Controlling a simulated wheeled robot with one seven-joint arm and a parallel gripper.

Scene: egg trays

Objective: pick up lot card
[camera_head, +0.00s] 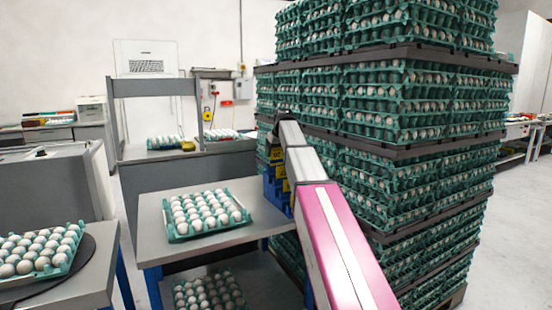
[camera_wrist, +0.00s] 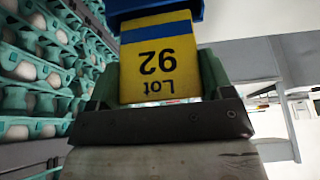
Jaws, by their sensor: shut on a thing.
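The lot card (camera_wrist: 160,68) is yellow with a blue stripe and reads "Lot 92", upside down in the wrist view. My gripper (camera_wrist: 158,72) has a finger on each side of the card and is shut on it. A blue bin or holder (camera_wrist: 165,10) is right at the card's striped end; I cannot tell whether the card still touches it. In the head view, blue holders (camera_head: 269,193) with yellow cards (camera_head: 277,153) stand beside the tall egg stack, partly behind my arm. My gripper is hidden there.
A tall stack of green egg trays (camera_head: 420,140) stands close to my arm, and trays also line the left of the wrist view. A grey table (camera_head: 155,215) holds a tray of eggs (camera_head: 207,212). Another egg tray (camera_head: 62,272) is at lower left. Floor shows at right.

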